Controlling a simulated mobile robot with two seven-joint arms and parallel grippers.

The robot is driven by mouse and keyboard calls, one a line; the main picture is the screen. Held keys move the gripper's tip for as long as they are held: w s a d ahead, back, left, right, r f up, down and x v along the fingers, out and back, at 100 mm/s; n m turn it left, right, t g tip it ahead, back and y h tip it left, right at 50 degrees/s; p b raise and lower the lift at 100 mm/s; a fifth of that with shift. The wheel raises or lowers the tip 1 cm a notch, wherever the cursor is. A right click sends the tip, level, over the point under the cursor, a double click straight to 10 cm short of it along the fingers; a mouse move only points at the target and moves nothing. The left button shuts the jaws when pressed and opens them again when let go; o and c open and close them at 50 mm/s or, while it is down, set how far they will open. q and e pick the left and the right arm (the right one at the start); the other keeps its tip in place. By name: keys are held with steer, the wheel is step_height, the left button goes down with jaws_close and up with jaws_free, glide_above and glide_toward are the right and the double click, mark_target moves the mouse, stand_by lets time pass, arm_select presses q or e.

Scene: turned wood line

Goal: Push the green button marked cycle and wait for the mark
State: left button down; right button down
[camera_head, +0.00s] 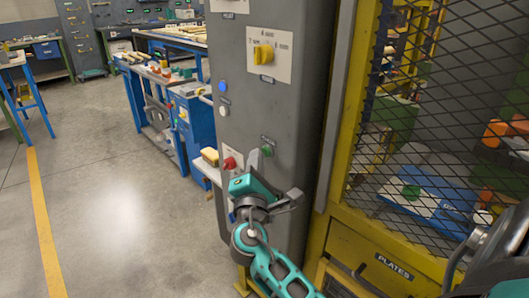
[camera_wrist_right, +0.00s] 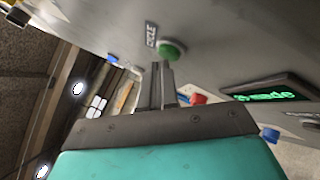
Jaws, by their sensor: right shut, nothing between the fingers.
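The green button (camera_head: 267,151) is on the front of a grey control cabinet (camera_head: 265,110). In the right wrist view the green button (camera_wrist_right: 172,50) is beside a small plate reading CYCLE (camera_wrist_right: 151,34). My right gripper (camera_head: 255,158) is shut and empty, its fingers pointing at the cabinet just beside the button. In the wrist view its fingertips (camera_wrist_right: 163,66) end right by the button's lower edge; I cannot tell whether they touch it. My left gripper is not in view.
A red button (camera_head: 229,163) sits left of the gripper. Above are a yellow selector knob (camera_head: 263,54), a blue lamp (camera_head: 222,87) and a white one (camera_head: 224,112). A yellow-framed mesh guard (camera_head: 430,110) stands right. A lit green display (camera_wrist_right: 270,97) shows in the wrist view. Floor at left is clear.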

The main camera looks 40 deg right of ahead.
steer(key=shift+d, duration=0.25)
steer(key=shift+a, duration=0.1)
stand_by(0.4)
steer(key=shift+a, duration=0.7)
steer(key=shift+s+a, duration=0.1)
steer(key=shift+s+a+b, duration=0.2)
steer(key=shift+a+b, duration=0.45)
steer(key=shift+a, duration=1.8)
steer(key=shift+f, duration=0.1)
